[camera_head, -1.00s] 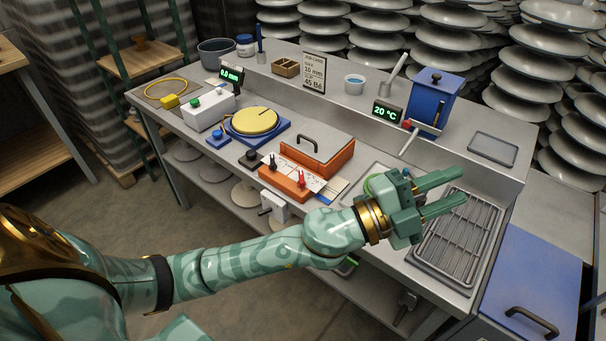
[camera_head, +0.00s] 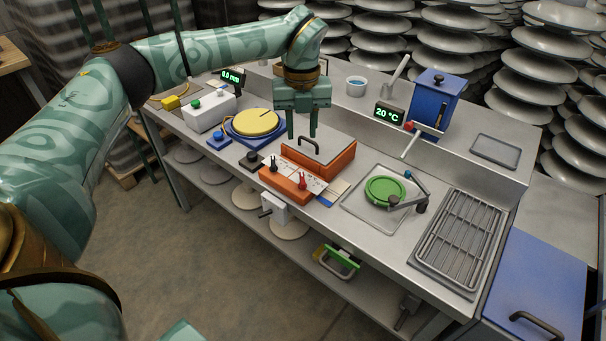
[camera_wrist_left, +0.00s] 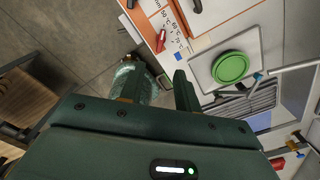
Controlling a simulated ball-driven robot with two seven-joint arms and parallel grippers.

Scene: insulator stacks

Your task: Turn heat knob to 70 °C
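The heat knob (camera_head: 302,181), a red pointer knob, stands on the front right of an orange control box (camera_head: 283,184) with a white printed scale. It also shows in the left wrist view (camera_wrist_left: 161,41), beside printed °C marks; its exact setting is too small to tell. A black pointer knob (camera_head: 273,164) is left of it. The green-lit display (camera_head: 387,113) reads 20 °C. My left gripper (camera_head: 302,130) points down, open and empty, above and behind the box near its raised handle, apart from the red knob. Its spread fingers show in the left wrist view (camera_wrist_left: 158,90). My right gripper is out of view.
A yellow-topped turntable (camera_head: 255,122) is left of the gripper. A green disc (camera_head: 384,190) in a tray and a wire rack (camera_head: 460,240) lie to the right. A blue hopper (camera_head: 432,98) stands at the back. A white crank block (camera_head: 274,207) projects from the bench front.

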